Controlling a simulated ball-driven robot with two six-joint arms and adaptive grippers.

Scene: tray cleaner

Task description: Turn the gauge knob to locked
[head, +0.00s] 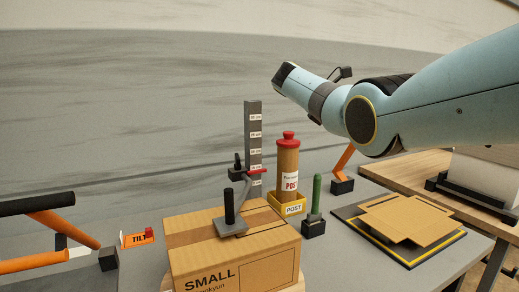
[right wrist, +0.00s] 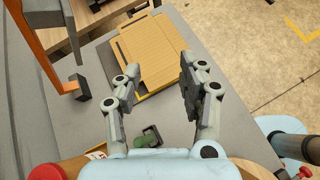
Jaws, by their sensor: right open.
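The gauge is an upright grey post (head: 254,130) with white height labels, standing behind a cardboard box. A dark slider (head: 246,175) sits low on it, with a small black knob (head: 238,160) on its left and a red pointer (head: 257,170) on its right. The knob's setting is too small to read. My right arm comes in from the right, above and right of the gauge; its fingers cannot be made out in the head view. In the right wrist view my right gripper (right wrist: 159,68) is open and empty, apart from the knob. My left gripper is out of view.
The box (head: 235,250) carries a plate with a black handle (head: 229,207). A red-capped tube (head: 287,160) in a yellow POST holder (head: 290,206) and a green handle (head: 316,193) stand right of the gauge. Flat cardboard (head: 405,215) lies further right. Orange bars (head: 60,225) stand left.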

